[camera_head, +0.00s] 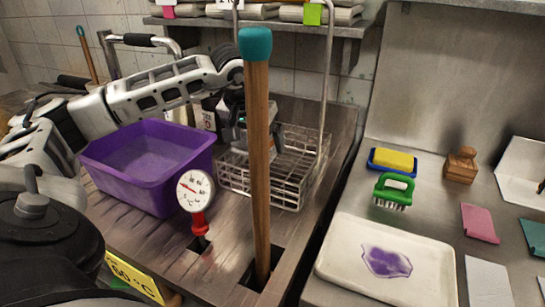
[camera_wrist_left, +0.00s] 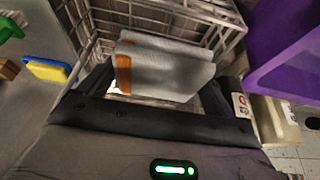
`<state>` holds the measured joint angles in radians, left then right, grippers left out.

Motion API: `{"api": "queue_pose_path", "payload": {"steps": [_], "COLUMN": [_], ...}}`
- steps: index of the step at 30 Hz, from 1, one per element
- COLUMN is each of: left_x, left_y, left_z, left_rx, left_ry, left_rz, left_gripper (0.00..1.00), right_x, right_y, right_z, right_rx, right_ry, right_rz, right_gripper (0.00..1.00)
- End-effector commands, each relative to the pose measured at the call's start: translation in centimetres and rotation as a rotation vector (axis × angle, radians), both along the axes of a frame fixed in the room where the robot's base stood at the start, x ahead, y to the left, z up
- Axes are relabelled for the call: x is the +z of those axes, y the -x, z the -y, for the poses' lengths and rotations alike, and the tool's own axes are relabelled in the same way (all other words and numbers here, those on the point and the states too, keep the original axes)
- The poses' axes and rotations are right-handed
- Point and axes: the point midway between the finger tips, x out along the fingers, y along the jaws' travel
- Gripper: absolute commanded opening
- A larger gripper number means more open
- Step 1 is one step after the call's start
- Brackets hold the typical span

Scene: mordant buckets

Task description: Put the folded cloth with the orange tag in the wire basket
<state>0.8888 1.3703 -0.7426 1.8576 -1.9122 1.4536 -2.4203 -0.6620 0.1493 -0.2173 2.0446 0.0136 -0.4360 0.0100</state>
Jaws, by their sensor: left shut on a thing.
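The folded cloth (camera_wrist_left: 170,68) is pale grey with an orange tag (camera_wrist_left: 123,72) along one side in the left wrist view. My left gripper (camera_wrist_left: 158,98) is shut on it. The wire basket (camera_wrist_left: 215,14) lies beyond and around the cloth in that view. In the head view the wire basket (camera_head: 290,185) stands on the slatted board, and my left gripper (camera_head: 236,135) is over its left rear part, partly hidden by an upright wooden pole. The cloth is mostly hidden there; I cannot tell whether it touches the basket floor. My right gripper is not in view.
The teal-topped wooden pole (camera_head: 258,150) rises in front of the basket. A purple tub (camera_head: 150,165) stands left, with a dial thermometer (camera_head: 195,190) near it. A white tray (camera_head: 350,245) lies right. Other folded cloths are on the shelf (camera_head: 345,27) behind.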

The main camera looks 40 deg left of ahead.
Motion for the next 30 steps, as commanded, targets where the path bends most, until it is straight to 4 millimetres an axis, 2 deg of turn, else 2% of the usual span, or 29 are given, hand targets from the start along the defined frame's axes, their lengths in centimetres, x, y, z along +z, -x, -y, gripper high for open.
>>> {"api": "queue_pose_path", "payload": {"steps": [3,6,11,13,18,27,28,30], "left_x": [-2.2,-3.3,-4.3,-5.0,-7.4,-8.0,-8.1,-8.0], "left_y": [-1.5,-2.3,-3.0,-3.6,-3.5,-3.5,-3.5,-3.5], "left_z": [0.7,1.1,1.4,1.7,1.6,1.5,1.5,1.5], "left_rx": [0.001,0.002,0.002,0.001,0.002,0.002,0.002,0.002], "left_ry": [0.001,0.0,-0.001,0.0,-0.002,-0.002,-0.002,-0.002], "left_rz": [-0.005,-0.003,-0.002,-0.003,-0.006,-0.001,-0.003,-0.003], "left_gripper": [0.67,0.67,0.67,0.67,0.67,0.67,0.99,1.0], "right_x": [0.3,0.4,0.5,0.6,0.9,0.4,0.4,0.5], "right_y": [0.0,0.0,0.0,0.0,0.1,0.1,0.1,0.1], "right_z": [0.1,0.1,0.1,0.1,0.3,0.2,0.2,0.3], "right_rx": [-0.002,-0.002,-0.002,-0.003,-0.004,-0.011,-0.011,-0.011], "right_ry": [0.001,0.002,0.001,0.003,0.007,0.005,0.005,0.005], "right_rz": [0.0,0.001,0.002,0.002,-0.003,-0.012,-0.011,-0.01], "right_gripper": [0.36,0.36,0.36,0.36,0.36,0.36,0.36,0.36]}}
